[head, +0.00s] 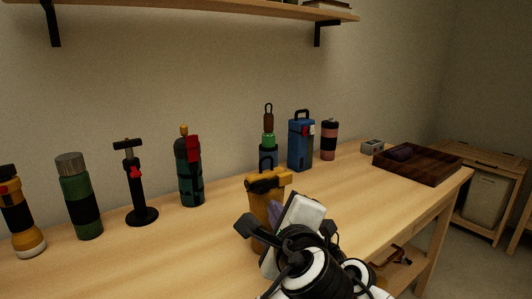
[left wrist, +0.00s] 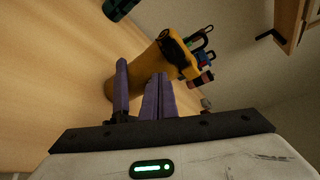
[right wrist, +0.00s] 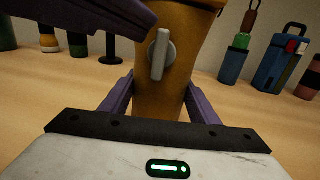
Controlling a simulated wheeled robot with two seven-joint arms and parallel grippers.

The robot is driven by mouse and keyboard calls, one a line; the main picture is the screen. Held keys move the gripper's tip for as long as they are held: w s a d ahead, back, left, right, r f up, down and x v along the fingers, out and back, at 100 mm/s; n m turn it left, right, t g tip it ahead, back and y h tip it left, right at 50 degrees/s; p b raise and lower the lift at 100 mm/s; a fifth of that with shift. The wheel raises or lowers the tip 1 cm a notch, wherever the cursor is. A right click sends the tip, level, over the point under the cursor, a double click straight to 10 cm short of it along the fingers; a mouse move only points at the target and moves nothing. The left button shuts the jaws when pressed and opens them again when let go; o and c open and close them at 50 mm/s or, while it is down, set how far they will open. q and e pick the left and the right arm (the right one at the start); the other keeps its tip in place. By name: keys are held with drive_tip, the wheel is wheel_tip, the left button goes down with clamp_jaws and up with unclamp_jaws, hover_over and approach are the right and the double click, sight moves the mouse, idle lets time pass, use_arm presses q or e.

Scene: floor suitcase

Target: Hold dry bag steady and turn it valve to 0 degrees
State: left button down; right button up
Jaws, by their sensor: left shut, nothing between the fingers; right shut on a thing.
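The dry bag (head: 263,207) is an orange-yellow upright body with a dark top buckle, on the table near its front. It also shows in the left wrist view (left wrist: 150,70) and right wrist view (right wrist: 186,80). The valve (right wrist: 159,53) is a grey lever on its side, close to upright with a slight tilt. My right gripper (right wrist: 160,82) is shut on the bag's lower body, one purple finger on each side. My left gripper (left wrist: 160,76) is shut and empty; its purple tip is beside the bag, just above the valve in the right wrist view. The valve is hidden in the head view.
Along the back stand a green bottle (head: 77,195), a black pump (head: 136,185), a teal flask (head: 188,170), a blue case (head: 301,142) and a pink-black canister (head: 329,140). A dark wooden tray (head: 430,172) lies at the right. The table between bag and tray is clear.

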use_arm(q)
drive_tip(key=shift+s+f, duration=0.15)
drive_tip(key=shift+f, duration=0.25)
drive_tip(key=shift+s+a+f, duration=0.15)
drive_tip(key=shift+a+f, duration=0.2)
drive_tip(key=shift+f, duration=0.15)
drive_tip(key=shift+a+f, duration=0.1)
drive_tip(key=shift+f, duration=0.1)
drive_tip(key=shift+s+a, duration=0.1)
idle(0.4)
drive_tip(key=shift+s+a+r, duration=0.1)
drive_tip(key=shift+s+a, duration=0.05)
drive_tip(key=shift+a, duration=0.05)
drive_tip(key=s+d, duration=0.3)
drive_tip(key=s, duration=0.2)
drive_tip(key=shift+d, duration=0.2)
